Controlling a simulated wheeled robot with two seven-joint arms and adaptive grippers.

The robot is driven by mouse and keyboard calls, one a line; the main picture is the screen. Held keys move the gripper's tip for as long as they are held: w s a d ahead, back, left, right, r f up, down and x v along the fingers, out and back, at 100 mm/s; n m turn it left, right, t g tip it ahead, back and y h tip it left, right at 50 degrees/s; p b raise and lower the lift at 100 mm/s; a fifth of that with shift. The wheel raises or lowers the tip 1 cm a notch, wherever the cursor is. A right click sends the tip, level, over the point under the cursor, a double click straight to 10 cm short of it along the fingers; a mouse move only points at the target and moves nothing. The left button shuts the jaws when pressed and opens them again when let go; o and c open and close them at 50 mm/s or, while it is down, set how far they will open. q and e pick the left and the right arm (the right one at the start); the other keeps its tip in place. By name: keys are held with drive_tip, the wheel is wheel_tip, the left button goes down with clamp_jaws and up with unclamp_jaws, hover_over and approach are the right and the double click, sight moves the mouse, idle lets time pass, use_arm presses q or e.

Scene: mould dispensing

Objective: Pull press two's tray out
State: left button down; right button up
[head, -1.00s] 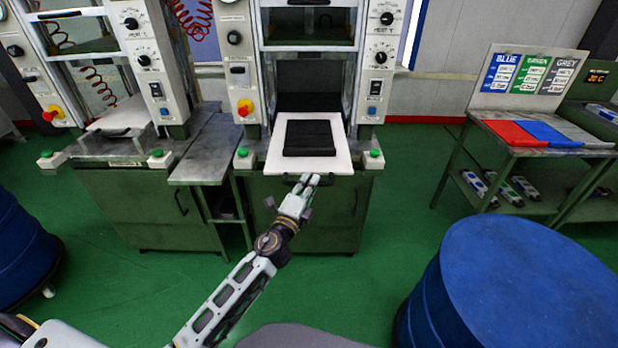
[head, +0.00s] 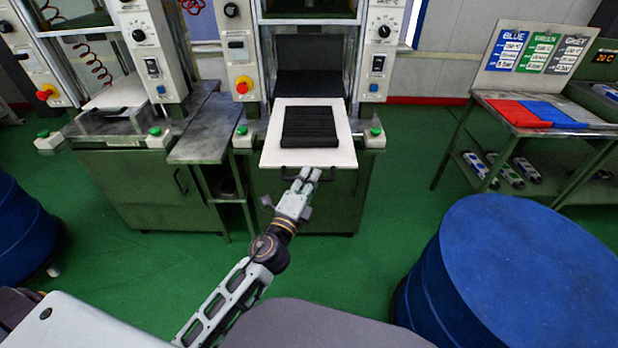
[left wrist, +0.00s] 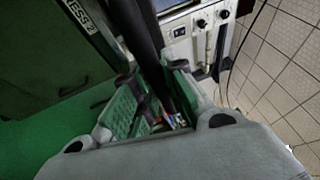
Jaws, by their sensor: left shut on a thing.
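Press two's tray (head: 345,150) is a white plate that sticks out of the front of the middle press (head: 240,60). A black ribbed mould (head: 311,127) lies on it. A dark handle (head: 290,171) runs along the tray's front edge. My left gripper (head: 309,175) is at this handle, with its fingers shut on it. In the left wrist view the fingers (left wrist: 157,100) close around a dark bar (left wrist: 134,30). My right gripper is not in view.
Another press with its own tray (head: 108,122) stands at the left. Green buttons (head: 376,132) flank the tray. Blue drums (head: 530,270) stand at the right and far left. A table with red and blue sheets (head: 517,113) is at the right. Green floor lies free before the press.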

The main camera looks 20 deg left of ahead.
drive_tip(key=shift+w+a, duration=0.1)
use_arm(q)
drive_tip(key=c, duration=1.5)
unclamp_jaws()
drive_tip(key=shift+o, duration=0.2)
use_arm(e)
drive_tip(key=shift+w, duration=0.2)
use_arm(q)
drive_tip(key=shift+s, duration=0.1)
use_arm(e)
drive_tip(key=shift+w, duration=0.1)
use_arm(q)
drive_tip(key=shift+s, duration=0.1)
